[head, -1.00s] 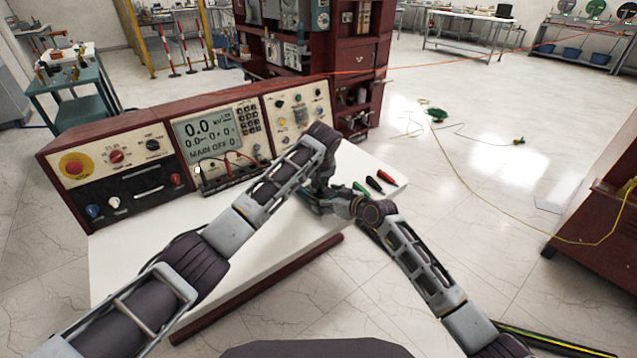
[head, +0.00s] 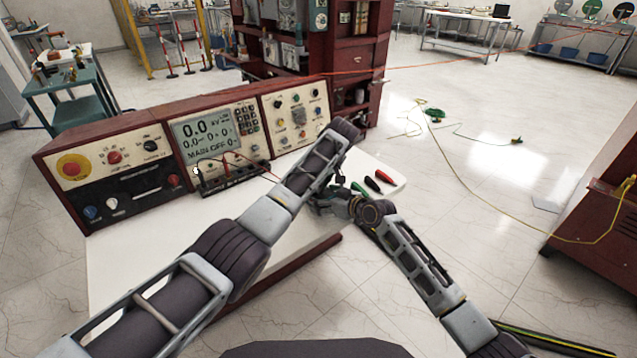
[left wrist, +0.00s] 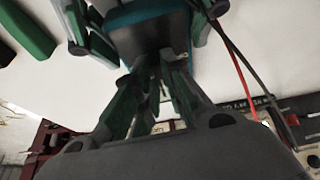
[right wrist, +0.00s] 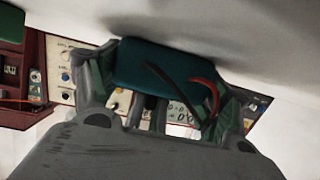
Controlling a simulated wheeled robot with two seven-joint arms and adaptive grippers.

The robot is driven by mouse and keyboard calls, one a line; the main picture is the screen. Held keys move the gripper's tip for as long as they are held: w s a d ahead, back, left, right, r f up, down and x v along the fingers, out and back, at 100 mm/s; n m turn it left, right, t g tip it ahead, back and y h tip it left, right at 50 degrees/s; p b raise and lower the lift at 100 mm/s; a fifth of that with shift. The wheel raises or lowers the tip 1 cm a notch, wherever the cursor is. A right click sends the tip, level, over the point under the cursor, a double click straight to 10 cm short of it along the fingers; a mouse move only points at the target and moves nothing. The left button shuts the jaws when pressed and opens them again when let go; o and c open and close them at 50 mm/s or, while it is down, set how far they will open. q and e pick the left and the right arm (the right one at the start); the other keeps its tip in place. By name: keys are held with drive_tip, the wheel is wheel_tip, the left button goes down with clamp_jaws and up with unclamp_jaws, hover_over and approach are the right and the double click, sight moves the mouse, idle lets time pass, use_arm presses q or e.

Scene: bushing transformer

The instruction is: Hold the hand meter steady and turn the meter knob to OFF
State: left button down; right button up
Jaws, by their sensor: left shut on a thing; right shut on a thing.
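The hand meter (right wrist: 165,65), dark with a teal case, is between the fingers of my right gripper (right wrist: 168,78), which is shut on its sides above the white tabletop. The meter also shows in the left wrist view (left wrist: 145,30), partly covered by fingers. My left gripper (left wrist: 152,65) points at the meter's face with its fingertips close together, shut on the knob. The knob itself is hidden between the fingertips, so its setting cannot be read. In the head view, the left arm hides most of the meter.
Green (head: 358,189), black (head: 373,186) and red (head: 383,177) clips lie on the table (head: 130,260) near its right end. A red and a black lead (left wrist: 240,75) run beside the meter. The control console (head: 205,150) stands along the table's back.

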use_arm(q)
drive_tip(key=shift+w+a+f+n+y, duration=0.15)
drive_tip(key=shift+n+y, duration=0.15)
drive_tip(key=shift+n, duration=0.6)
drive_tip(key=c, duration=1.5)
unclamp_jaws()
drive_tip(key=shift+d, duration=0.2)
drive_tip(key=v, duration=1.2)
drive_tip(key=shift+w+a, duration=0.15)
